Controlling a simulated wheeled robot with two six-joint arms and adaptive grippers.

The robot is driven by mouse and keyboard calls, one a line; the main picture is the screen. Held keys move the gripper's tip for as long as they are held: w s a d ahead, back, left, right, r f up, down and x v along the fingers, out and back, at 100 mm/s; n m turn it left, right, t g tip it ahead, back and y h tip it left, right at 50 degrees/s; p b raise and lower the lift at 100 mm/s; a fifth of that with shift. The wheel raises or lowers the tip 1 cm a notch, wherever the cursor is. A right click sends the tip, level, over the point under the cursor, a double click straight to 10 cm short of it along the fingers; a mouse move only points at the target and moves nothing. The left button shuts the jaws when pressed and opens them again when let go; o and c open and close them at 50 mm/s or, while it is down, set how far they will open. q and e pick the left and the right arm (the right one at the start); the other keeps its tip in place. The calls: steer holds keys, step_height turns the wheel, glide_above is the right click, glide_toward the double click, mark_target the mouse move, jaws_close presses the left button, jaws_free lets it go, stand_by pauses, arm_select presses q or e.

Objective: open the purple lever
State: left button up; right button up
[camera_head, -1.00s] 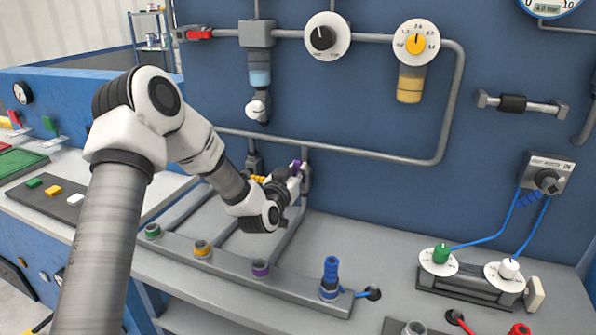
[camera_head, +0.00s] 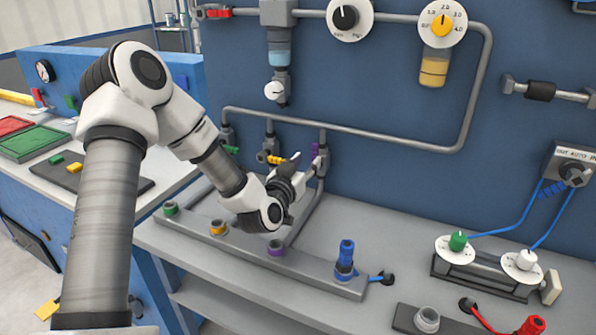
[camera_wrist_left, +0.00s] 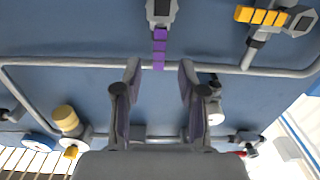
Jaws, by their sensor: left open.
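The purple lever (camera_head: 315,150) sits on a grey valve at the end of the pipe branch on the blue wall. In the left wrist view the purple lever (camera_wrist_left: 159,48) hangs down from its grey valve body. My left gripper (camera_head: 305,161) is open just in front of the purple lever. In the left wrist view the two fingertips of my left gripper (camera_wrist_left: 159,70) stand apart, one on each side of the lever's free end. I cannot tell whether they touch it. My right gripper is not in view.
The yellow lever (camera_head: 274,159) and the green lever (camera_head: 231,149) sit left of the purple one. A grey pipe (camera_head: 380,139) runs just above. Below, a grey rail carries coloured sockets and a blue fitting (camera_head: 345,260).

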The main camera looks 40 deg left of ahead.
arm_select(q)
steer(key=v, duration=0.6)
steer(key=shift+a, duration=0.1)
